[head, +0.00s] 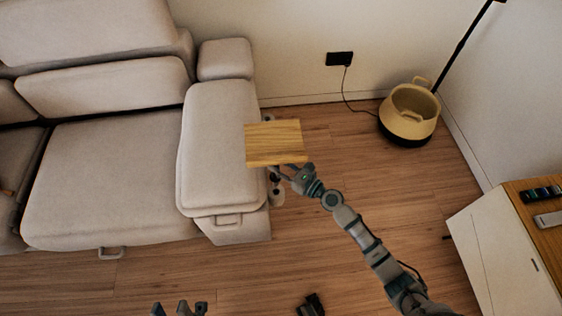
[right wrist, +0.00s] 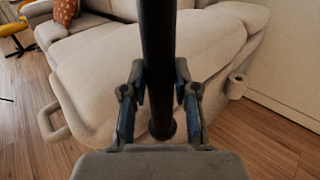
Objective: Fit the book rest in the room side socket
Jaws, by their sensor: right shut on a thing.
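The book rest shows in the head view as a flat square wooden board (head: 273,143) beside the sofa's right arm. In the right wrist view its dark post (right wrist: 160,60) stands between the fingers, with a wider collar at its lower end. My right gripper (head: 284,172) is shut on the post, below the board. My left gripper (head: 180,308) is open and empty at the bottom edge.
The beige sofa (head: 115,170) fills the left, with a handle on its arm front (head: 228,219). A yellow and black basket (head: 410,112) stands by the lamp pole (head: 465,42). A white cabinet (head: 505,255) is at right. The wooden floor between is clear.

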